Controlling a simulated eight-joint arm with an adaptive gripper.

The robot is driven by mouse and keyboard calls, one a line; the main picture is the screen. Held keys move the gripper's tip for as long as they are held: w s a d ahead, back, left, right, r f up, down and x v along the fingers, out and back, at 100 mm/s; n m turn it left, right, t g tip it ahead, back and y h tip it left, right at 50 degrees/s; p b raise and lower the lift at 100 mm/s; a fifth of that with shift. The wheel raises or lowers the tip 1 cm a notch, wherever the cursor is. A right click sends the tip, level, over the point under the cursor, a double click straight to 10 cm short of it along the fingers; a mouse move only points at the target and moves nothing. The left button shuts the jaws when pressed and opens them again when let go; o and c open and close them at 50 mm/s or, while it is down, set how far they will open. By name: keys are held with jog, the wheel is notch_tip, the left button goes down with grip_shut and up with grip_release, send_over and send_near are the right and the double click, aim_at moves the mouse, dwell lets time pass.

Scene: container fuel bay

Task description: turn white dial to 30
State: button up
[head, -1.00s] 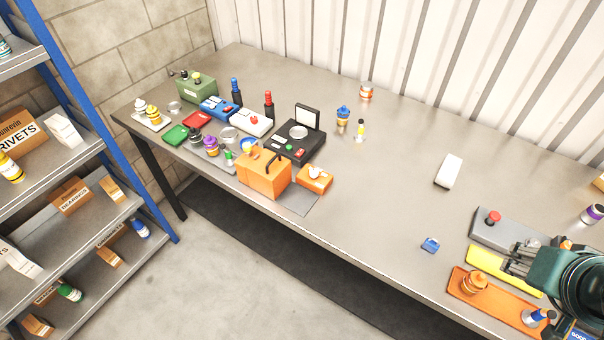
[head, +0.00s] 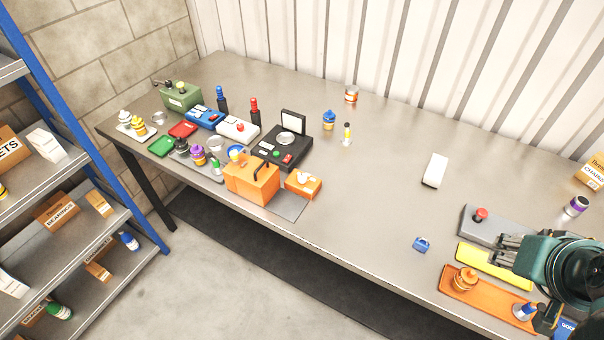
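A small orange box (head: 302,187) with a white knob (head: 303,177) on top stands near the front edge of the table, left of the picture's middle. This knob looks like the white dial, but its marks and setting are too small to read. My gripper (head: 494,252) is far to the right, over a yellow plate (head: 492,266) between a grey box with a red button (head: 480,214) and an orange tray (head: 478,295). The gripper seems empty, but how far its fingers are apart is unclear.
A larger orange box with a handle (head: 250,183) stands just left of the small one. A black device with a raised lid (head: 283,148) is behind. A blue block (head: 422,244) and a white block (head: 435,170) lie between my gripper and the boxes.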

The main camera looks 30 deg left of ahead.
jog(key=w+a+r+n+g+y+p, duration=0.1)
jog(key=w+a+r+n, duration=0.15)
jog(key=w+a, duration=0.3)
jog(key=w+a+r+n+g+p, duration=0.1)
jog(key=w+a+n+p, duration=0.1)
jog(key=w+a+n, duration=0.35)
jog(key=n+g+h+p, duration=0.1)
jog(key=n+g+p, duration=0.5)
jog(key=n, duration=0.6)
send_over(302, 176)
jog(key=shift+t, duration=0.6)
jog(key=f, duration=1.3)
jog(key=shift+w+d+f+p, duration=0.25)
jog(key=shift+d+f+p, duration=0.15)
jog(key=shift+s+a+f+n, duration=0.2)
jog(key=shift+a+f+n, duration=0.1)
jog(key=shift+a, duration=0.1)
jog(key=shift+f, duration=0.15)
jog(key=shift+f, duration=3.75)
